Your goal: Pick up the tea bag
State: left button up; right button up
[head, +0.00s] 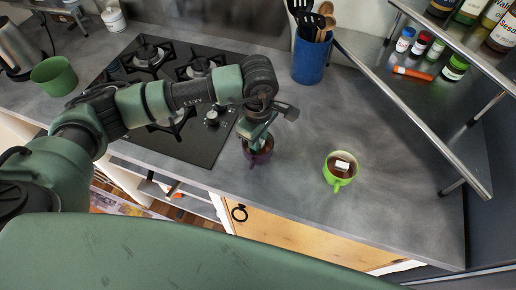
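A small white tea bag (342,165) shows inside a bright green mug (328,172) on the counter, right of centre; the mug holds something dark brown. My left gripper (256,143) points down at a dark purple mug (260,158) left of the green mug. Its fingertips are at or in the purple mug's opening, and the gripper and wrist hide much of that mug. I cannot tell whether the fingers are open or shut, or whether they touch anything. It is well apart from the tea bag. My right gripper is not in view.
A black gas hob (205,150) lies left of the gripper. A blue utensil holder (310,62) stands behind. A metal shelf (420,105) with jars and bottles slants along the right. A green pot (54,76) is far left. The counter around the green mug is clear.

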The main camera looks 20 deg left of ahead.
pick_arm(q)
jog(key=shift+c, duration=1)
jog(key=shift+r, duration=0.1)
jog(key=shift+r, duration=0.55)
notch_tip(320, 180, up, 28)
jog(key=p, duration=0.1)
dwell(0.6)
jog(key=shift+f, duration=0.15)
